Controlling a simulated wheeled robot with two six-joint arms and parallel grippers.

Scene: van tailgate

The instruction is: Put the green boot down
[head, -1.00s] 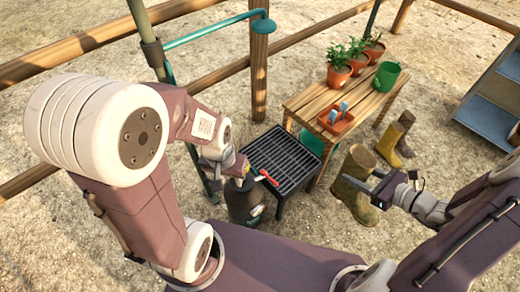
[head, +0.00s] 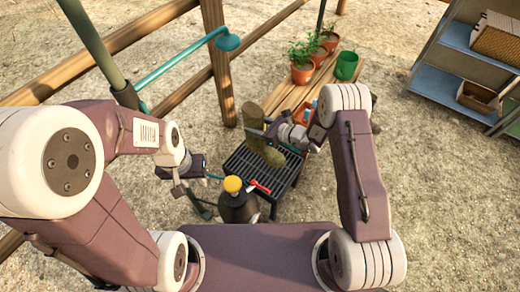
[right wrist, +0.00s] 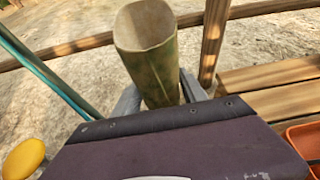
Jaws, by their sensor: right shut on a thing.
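The olive-green boot (head: 254,118) is upright in my right gripper (head: 268,135), which is shut on its shaft. Its foot appears over the black slatted grate (head: 240,165); I cannot tell whether the sole touches it. In the right wrist view the boot's open top (right wrist: 146,28) faces the camera, with grey fingers either side of the shaft and its foot hidden. My left gripper (head: 195,186) is at the grate's left, near a dark bottle with a yellow cap (head: 233,184). Its fingers are too small and overlapped to read.
A red-handled tool (head: 260,187) lies at the grate's near edge. Behind is a wooden bench (head: 285,96) with potted plants, a green pot (head: 346,66) and an orange tray (head: 302,113). A teal pipe (head: 185,62) and wooden posts stand at left. A shelf (head: 445,85) stands right.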

